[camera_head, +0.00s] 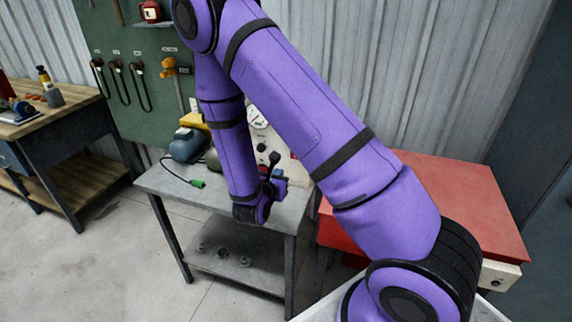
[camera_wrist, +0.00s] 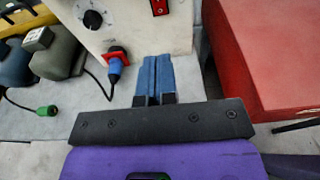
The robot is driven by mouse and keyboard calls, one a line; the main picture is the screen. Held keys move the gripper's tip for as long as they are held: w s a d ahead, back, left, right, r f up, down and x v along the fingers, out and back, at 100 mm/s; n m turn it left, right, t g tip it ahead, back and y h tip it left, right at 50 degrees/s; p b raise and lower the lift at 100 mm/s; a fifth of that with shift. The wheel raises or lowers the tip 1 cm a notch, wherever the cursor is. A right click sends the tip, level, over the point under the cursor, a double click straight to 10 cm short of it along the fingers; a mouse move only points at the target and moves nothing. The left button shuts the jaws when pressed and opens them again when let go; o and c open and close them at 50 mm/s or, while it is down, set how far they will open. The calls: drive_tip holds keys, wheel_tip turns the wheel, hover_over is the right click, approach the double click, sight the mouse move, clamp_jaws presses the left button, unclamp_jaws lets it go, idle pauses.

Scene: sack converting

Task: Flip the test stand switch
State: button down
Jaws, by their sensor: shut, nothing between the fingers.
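The test stand (camera_wrist: 130,30) is an off-white panel on the bench. In the wrist view it has a black dial knob (camera_wrist: 92,19) and a blue plug (camera_wrist: 115,68) in a red socket. In the head view my arm hides much of the stand (camera_head: 290,166).
Grey-blue motor units (camera_head: 186,146) stand left of the stand, with a green connector (camera_head: 198,184) on a black cable. A red cabinet (camera_head: 460,195) is close on the right. A wooden workbench (camera_head: 75,117) stands far left. The floor in front is clear.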

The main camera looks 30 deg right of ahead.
drive_tip(key=r+x, duration=0.1)
drive_tip(key=x, duration=1.2)
drive_tip(key=shift+d, duration=0.2)
drive_tip(key=shift+w+r, duration=0.1)
drive_tip(key=shift+w, duration=0.05)
